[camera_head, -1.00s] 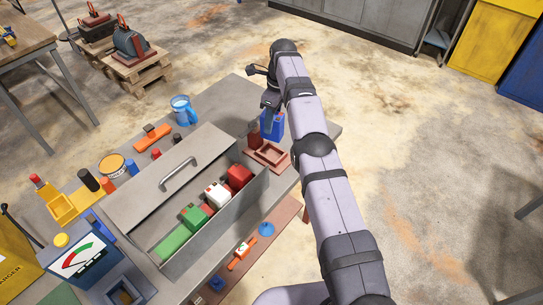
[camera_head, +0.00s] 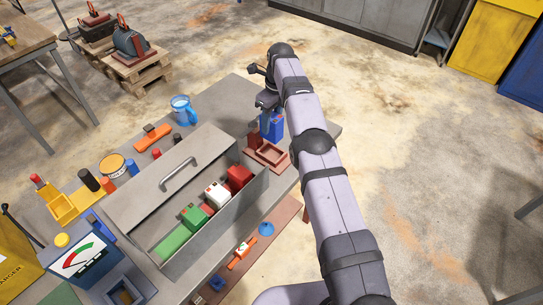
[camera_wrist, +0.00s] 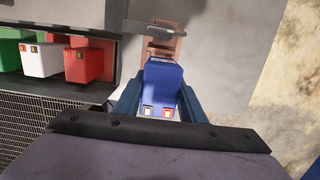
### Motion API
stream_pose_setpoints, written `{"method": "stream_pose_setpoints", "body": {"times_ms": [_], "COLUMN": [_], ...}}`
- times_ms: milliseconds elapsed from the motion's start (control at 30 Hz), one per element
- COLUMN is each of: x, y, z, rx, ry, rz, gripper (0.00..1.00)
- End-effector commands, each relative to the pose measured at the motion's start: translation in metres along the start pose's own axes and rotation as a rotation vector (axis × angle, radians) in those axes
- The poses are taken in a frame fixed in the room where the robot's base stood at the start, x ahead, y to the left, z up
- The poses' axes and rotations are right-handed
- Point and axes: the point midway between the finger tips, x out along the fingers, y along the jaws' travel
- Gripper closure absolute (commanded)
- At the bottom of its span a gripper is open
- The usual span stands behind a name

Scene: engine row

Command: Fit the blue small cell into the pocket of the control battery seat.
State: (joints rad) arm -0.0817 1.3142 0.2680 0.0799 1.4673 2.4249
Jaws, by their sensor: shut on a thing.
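The blue small cell (camera_head: 272,127) is between the jaws of my gripper (camera_head: 268,110). In the wrist view the blue cell (camera_wrist: 163,85) sits between the two dark fingers of my gripper (camera_wrist: 157,98), with two small terminals on its near end. The red-brown control battery seat (camera_head: 269,154) stands near the table's right edge, with an open square pocket and a taller block at its back left. In the wrist view the seat (camera_wrist: 162,47) is partly hidden behind the cell. The cell is above and behind the seat in the head view, apart from its pocket.
A grey metal box (camera_head: 235,207) with a raised lid and handle holds a green, a white and a red cell (camera_head: 239,178) left of the seat. The tabletop behind the seat is clear.

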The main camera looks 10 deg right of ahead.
Motion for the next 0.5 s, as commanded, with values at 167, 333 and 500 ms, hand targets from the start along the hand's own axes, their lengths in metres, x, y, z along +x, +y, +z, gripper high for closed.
{"method": "stream_pose_setpoints", "body": {"times_ms": [167, 333, 500], "x": [0.0, 0.014, 0.032], "y": [-0.001, 0.0, 0.0], "z": [0.001, -0.001, -0.003], "rx": [0.01, 0.009, 0.009], "ry": [-0.004, -0.003, -0.002], "rz": [-0.004, -0.004, -0.003], "gripper": [1.0, 1.0, 1.0]}}
